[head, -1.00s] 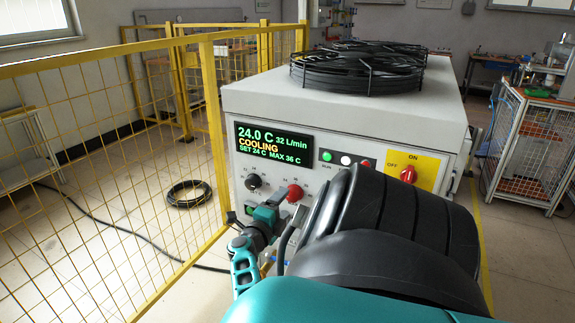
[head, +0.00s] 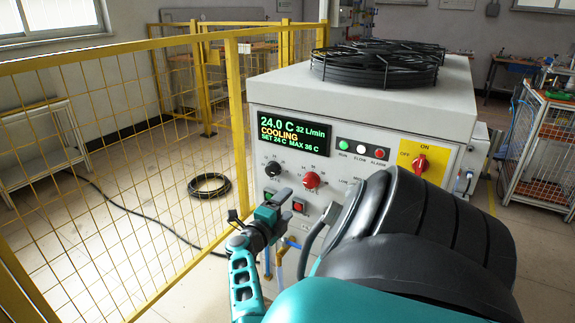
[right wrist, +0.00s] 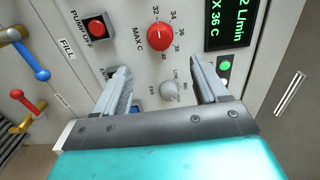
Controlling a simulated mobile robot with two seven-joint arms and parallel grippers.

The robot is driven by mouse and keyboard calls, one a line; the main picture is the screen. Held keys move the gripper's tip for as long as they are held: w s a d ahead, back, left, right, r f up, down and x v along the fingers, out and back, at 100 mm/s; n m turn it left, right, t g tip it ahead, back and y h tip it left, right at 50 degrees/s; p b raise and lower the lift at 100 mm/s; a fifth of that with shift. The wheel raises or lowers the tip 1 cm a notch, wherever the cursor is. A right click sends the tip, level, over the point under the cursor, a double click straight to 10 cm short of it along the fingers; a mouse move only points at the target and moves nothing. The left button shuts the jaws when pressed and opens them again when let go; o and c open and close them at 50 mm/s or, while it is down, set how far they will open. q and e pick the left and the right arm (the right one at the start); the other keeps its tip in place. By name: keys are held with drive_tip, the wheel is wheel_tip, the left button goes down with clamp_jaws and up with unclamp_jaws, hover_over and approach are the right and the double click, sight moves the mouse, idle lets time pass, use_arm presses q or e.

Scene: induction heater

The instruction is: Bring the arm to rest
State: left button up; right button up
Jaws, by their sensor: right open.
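My right gripper (head: 280,200) is in front of the grey chiller's control panel, toward its lower left. Its jaws are open and empty. In the right wrist view, its two fingers (right wrist: 158,75) stand apart with the panel behind them. The red max-temperature knob (head: 312,180) is upper right of the gripper and also shows in the right wrist view (right wrist: 160,36). The lit display (head: 293,133) reads 24.0 C, 32 L/min, COOLING, SET 24 C, MAX 36 C. My right arm covers the lower right of the panel. My left gripper is out of view.
A yellow mesh fence (head: 130,150) runs along the left side, near my arm. A black hose coil (head: 209,186) lies on the floor behind it. Black fans (head: 375,66) top the chiller (head: 290,92). A wire-sided cart (head: 540,150) stands at right.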

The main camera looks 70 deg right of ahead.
idle(0.6)
drive_tip(key=w+a+r+n+t+y, duration=0.1)
drive_tip(key=w+a+r+n+t, duration=0.3)
drive_tip(key=n+t, duration=0.45)
drive_tip(key=w+a+r+n+t, duration=0.1)
drive_tip(key=w+a+n+t, duration=0.4)
drive_tip(key=w+n+t, duration=0.3)
drive_tip(key=w+a+f+n+t+y, duration=0.2)
drive_tip(key=a+f+n+t+y, duration=0.15)
drive_tip(key=a+n+y, duration=0.6)
drive_tip(key=s+a+f+n+g+y, duration=0.2)
drive_tip(key=s+a+f+n+y, duration=0.1)
drive_tip(key=a, duration=0.6)
drive_tip(key=s+a+f+n+g+y, duration=0.2)
drive_tip(key=s+a+f+n, duration=0.4)
drive_tip(key=a, duration=0.4)
drive_tip(key=s+a+f+n+g+y, duration=0.2)
drive_tip(key=s+a+f+n+y, duration=0.2)
drive_tip(key=a, duration=0.5)
drive_tip(key=shift+s+a+f+n+g, duration=0.25)
drive_tip(key=shift+s+f+n+g, duration=0.1)
drive_tip(key=shift+s+n, duration=0.15)
